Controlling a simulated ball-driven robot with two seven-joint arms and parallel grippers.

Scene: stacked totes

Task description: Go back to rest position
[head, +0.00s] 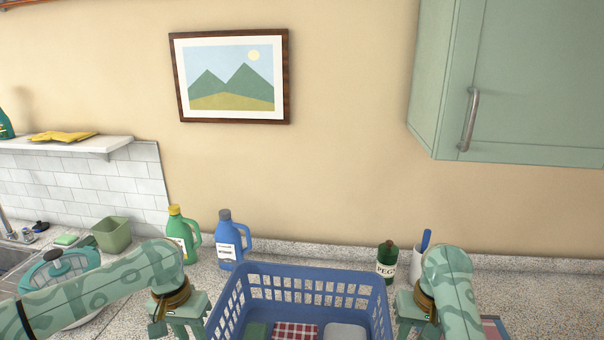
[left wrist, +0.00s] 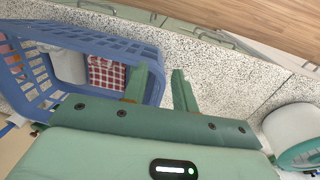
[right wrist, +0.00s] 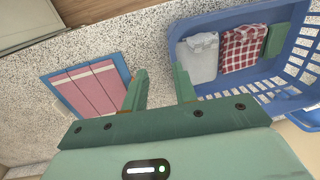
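A blue laundry basket (head: 308,268) stands on the counter between my two grippers. My left gripper (head: 182,328) points down at its left side; the head view cuts off its fingertips. In the left wrist view, its fingers (left wrist: 159,75) are apart and empty, close to the basket wall (left wrist: 110,45). My right gripper (head: 412,325) points down at the basket's right side. In the right wrist view, its fingers (right wrist: 160,72) are apart with only speckled counter between them, beside the basket (right wrist: 240,15). I cannot tell whether either gripper touches the basket.
The basket holds a red checked cloth (head: 295,331), a grey cloth (head: 345,331) and a green cloth (head: 256,331). A pink-striped, blue-edged item (right wrist: 90,90) lies right. A cabinet (head: 535,85) hangs upper right.

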